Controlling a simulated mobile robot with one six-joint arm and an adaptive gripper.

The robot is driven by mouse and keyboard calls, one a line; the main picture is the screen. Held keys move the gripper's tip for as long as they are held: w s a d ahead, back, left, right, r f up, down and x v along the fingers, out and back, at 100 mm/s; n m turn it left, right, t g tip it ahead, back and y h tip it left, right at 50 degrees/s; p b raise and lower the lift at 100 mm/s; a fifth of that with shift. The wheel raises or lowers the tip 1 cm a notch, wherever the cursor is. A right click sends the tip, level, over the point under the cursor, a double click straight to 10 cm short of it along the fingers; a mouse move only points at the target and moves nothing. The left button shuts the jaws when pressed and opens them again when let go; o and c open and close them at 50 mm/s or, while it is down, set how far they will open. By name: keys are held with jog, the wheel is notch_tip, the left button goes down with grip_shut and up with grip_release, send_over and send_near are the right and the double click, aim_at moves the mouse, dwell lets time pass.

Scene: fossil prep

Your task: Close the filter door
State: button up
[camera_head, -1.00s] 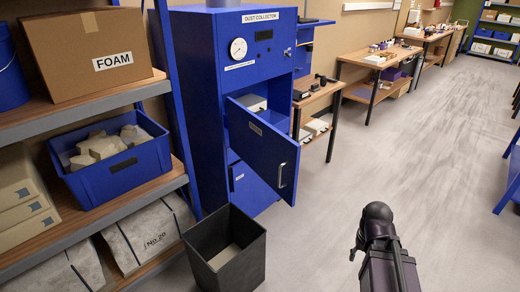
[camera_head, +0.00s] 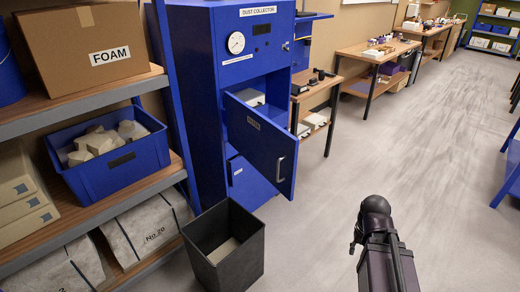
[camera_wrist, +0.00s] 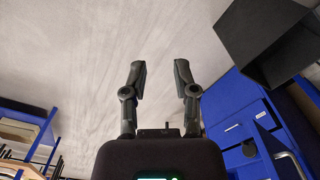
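The filter door (camera_head: 259,142) is a blue panel with a label and a metal handle (camera_head: 280,169). It stands ajar on the blue dust collector (camera_head: 204,100), swung out to the right, with a pale object (camera_head: 251,97) visible in the opening behind it. My gripper shows in the wrist view (camera_wrist: 160,78) with its two fingers apart, open and empty over bare floor. In the head view my arm (camera_head: 378,240) is at the lower right, well apart from the door. A metal handle also shows at the lower right of the wrist view (camera_wrist: 292,160).
A dark open bin (camera_head: 225,245) stands on the floor in front of the collector. A shelf (camera_head: 140,186) with boxes and a blue crate (camera_head: 110,165) is at the left. Workbenches (camera_head: 340,85) line the wall behind.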

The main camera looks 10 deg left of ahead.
jog(key=shift+w+f, duration=0.1)
grip_shut()
jog(key=w+a+f+n+t+h+b, duration=0.1)
jog(key=w+a+n+t+h+b, duration=0.35)
jog(key=w+a+h+b, duration=0.6)
jog(key=w+a+r+n+t+b, duration=0.1)
jog(key=a+r+t, duration=0.1)
jog(key=a, duration=0.6)
jog(key=w+a+r+n+t+h+b, duration=0.1)
jog(key=a+r+n+t, duration=0.1)
jog(key=a, duration=0.7)
jog(key=w+a+r+n+t+b, duration=0.1)
jog(key=a+t, duration=0.3)
jog(key=a, duration=0.5)
jog(key=shift+w+a+r+n+t+h, duration=0.15)
jog(key=shift+w+r+n+t+h, duration=0.2)
jog(key=shift+w+r+n, duration=0.2)
